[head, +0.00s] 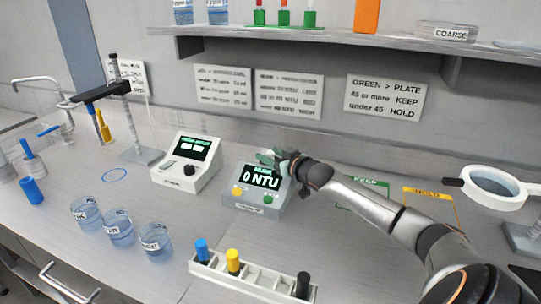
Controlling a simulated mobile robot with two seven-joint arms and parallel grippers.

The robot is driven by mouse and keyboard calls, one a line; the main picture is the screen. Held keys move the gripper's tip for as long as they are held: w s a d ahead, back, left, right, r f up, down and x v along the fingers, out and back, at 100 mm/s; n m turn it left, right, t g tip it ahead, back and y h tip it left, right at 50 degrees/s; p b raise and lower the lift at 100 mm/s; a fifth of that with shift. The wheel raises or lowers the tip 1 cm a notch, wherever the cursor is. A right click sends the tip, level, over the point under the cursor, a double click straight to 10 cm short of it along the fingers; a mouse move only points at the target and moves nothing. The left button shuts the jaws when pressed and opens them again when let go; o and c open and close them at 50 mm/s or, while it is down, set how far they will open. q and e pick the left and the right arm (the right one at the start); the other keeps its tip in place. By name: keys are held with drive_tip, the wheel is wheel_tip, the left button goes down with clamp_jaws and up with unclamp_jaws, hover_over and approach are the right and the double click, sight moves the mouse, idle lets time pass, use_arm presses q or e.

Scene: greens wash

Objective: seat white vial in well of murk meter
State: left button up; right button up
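The murk meter (243,205) is a grey box with a dark screen reading 0 NTU, a yellow button and a green button. My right gripper (270,157) is at the top back edge of the meter, its arm coming in from the right. Its fingers are small and partly hidden, so I cannot tell whether they are open or shut. I cannot make out the white vial, and the meter's well is not clearly visible. My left gripper is not in view.
A white rack (240,278) with blue, yellow and black-topped vials stands in front. Three labelled beakers (119,228) stand to its left. Another meter (182,172) is left of the murk meter. A magnifier (497,188) is at right, and a shelf (330,40) runs above.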

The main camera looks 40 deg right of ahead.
drive_tip(key=shift+r, duration=0.15)
drive_tip(key=shift+s, duration=0.4)
drive_tip(key=p+v, duration=0.1)
drive_tip(key=v, duration=1)
drive_tip(key=shift+s+a, duration=0.1)
idle(0.4)
